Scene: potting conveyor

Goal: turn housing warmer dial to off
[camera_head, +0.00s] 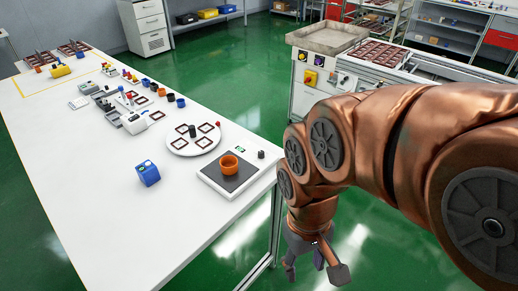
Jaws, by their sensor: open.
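My gripper (315,264) hangs open and empty, fingers down, over the floor to the right of the white table's near corner. It is apart from everything. No label marks the housing warmer, so I cannot tell which unit it is. A metal-topped unit (327,38) stands at the back right, with a small dark round control (303,56) on its front above a yellow box with a red button (309,77). A flat white device (238,176) on the table has a dark plate, an orange cup (230,166) and a small green display. Dial settings are too small to read.
The white table (110,210) carries a round white plate (186,146) with square frames, a blue cube (148,173) and several small parts. A conveyor bench (425,68) with dark frames stands behind my arm. Green floor (235,85) lies open between table and bench.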

